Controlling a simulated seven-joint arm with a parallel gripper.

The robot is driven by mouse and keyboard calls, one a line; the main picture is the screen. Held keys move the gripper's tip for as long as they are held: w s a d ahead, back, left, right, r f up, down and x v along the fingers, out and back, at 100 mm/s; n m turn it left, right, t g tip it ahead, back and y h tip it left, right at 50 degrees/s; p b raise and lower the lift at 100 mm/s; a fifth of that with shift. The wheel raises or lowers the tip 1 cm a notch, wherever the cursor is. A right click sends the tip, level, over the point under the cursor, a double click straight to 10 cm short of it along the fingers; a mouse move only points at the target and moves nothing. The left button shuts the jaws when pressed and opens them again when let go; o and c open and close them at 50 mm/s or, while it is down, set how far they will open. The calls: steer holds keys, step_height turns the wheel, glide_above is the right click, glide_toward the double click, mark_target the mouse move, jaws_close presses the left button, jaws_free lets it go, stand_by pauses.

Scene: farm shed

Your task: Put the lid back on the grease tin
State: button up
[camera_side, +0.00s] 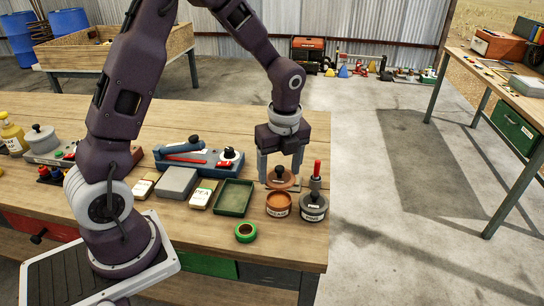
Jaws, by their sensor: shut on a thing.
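A round copper-brown lid (287,183) with a dark knob is between the fingers of my gripper (280,173). The fingers are shut on it, one on each side. The lid is just behind an orange-brown round tin (278,211) with a pale label, which matches its colour. It is at or slightly above table height; I cannot tell whether it touches the table. The tin stands upright near the table's right end, and its top looks open. The label is too small to read for certain.
A dark grey tin (314,213) with a red-handled tool stands right of the orange-brown tin, close to the table (190,232) edge. A green tray (233,198) is to the left, and a green tape roll (245,232) in front.

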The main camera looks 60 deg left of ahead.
steer(key=shift+f, duration=2.95)
steer(key=shift+f, duration=0.15)
steer(key=o, duration=1.4)
steer(key=shift+o, duration=0.7)
steer(key=shift+r, duration=3.55)
